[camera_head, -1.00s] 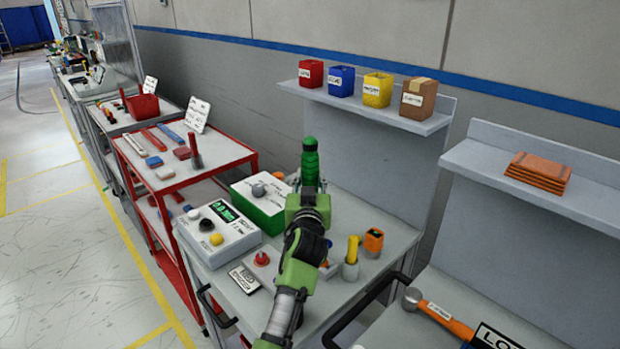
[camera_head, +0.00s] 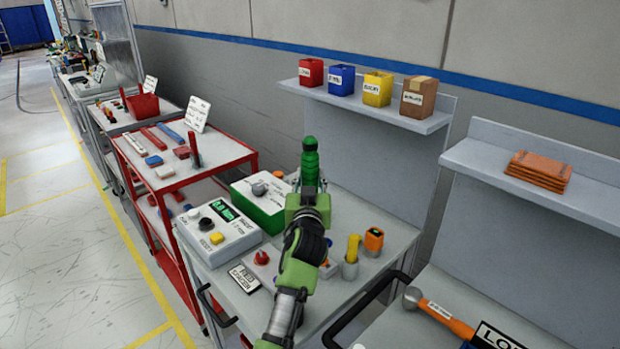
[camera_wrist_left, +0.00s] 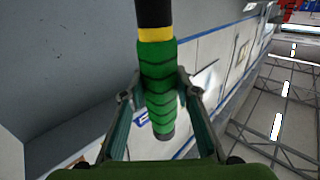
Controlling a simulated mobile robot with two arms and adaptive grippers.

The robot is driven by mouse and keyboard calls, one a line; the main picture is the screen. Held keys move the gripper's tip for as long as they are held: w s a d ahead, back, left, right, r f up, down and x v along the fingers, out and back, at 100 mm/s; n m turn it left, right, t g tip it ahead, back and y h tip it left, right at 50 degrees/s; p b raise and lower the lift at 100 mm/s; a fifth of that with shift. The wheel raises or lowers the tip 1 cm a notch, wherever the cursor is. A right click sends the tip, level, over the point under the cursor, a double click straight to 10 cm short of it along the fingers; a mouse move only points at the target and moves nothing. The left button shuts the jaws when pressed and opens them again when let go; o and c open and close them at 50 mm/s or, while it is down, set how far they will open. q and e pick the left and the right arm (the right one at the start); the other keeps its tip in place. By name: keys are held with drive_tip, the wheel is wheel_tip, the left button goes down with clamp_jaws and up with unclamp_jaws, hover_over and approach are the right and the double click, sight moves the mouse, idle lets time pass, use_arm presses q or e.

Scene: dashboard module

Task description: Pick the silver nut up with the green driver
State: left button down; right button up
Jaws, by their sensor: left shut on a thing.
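The green driver (camera_head: 309,160) stands roughly upright in my left gripper (camera_head: 308,186), above the grey cart top. In the left wrist view my left gripper (camera_wrist_left: 158,98) is shut around the ribbed green handle of the driver (camera_wrist_left: 158,75), with a yellow band and a dark part beyond it. The arm hides the driver's lower end in the head view. I cannot make out the silver nut; a grey round knob (camera_head: 259,189) shows on the green and white box. My right gripper is not in view.
On the cart (camera_head: 215,285) stand a white control box (camera_head: 217,236), a green and white box (camera_head: 262,205), a red knob (camera_head: 261,258), a yellow-handled tool (camera_head: 352,250) and an orange block (camera_head: 373,239). A shelf with bins is behind.

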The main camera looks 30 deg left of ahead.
sight(310, 169)
use_arm(q)
drive_tip(key=shift+f, duration=0.15)
idle(0.4)
drive_tip(key=shift+f+b, duration=0.45)
drive_tip(key=shift+b, duration=0.25)
idle(0.3)
drive_tip(key=shift+r, duration=0.15)
drive_tip(key=shift+r+p, duration=0.4)
drive_tip(key=shift+p, duration=0.15)
drive_tip(key=shift+r+p, duration=1.4)
drive_tip(key=shift+r, duration=0.4)
